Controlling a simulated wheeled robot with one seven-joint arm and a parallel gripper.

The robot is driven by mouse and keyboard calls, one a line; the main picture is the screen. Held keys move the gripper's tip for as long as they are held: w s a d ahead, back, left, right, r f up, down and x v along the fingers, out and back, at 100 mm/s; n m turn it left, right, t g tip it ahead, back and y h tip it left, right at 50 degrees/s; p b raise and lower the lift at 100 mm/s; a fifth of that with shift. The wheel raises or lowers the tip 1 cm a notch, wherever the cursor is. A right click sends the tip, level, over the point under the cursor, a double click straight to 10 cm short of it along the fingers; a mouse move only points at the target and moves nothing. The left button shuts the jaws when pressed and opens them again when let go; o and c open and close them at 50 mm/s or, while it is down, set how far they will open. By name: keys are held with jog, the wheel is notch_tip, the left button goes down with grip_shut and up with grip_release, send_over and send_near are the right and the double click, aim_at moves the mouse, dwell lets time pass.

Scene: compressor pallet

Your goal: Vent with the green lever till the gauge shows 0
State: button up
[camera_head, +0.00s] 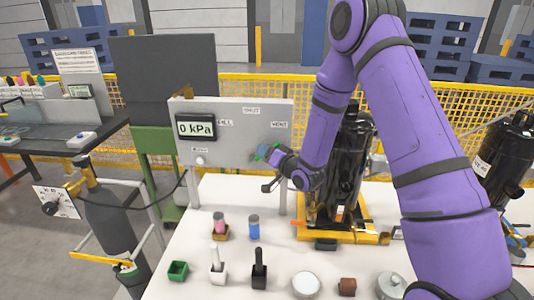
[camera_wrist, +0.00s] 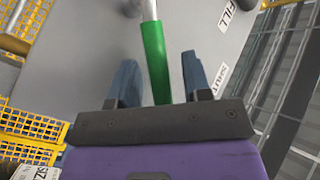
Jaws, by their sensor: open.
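The gauge (camera_head: 196,128) on the grey panel (camera_head: 240,152) reads 0 kPa. The panel carries the labels FILL, SHUT and VENT. The green lever (camera_wrist: 155,62) has a green grip on a metal rod and lies between my gripper's two blue fingers in the wrist view. My gripper (camera_wrist: 158,82) is open around the lever, with gaps seen on both sides of the grip. In the head view my gripper (camera_head: 266,153) is at the right side of the panel by the VENT label, and it mostly hides the lever there.
A black compressor (camera_head: 345,170) stands on a yellow pallet (camera_head: 338,238) just right of my gripper. The white table (camera_head: 200,275) holds a green box (camera_head: 177,271), a blue cylinder (camera_head: 254,227) and several small items. A gas cylinder (camera_head: 105,215) stands at left.

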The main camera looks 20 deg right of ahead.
jog(key=shift+c, duration=0.3)
grip_shut()
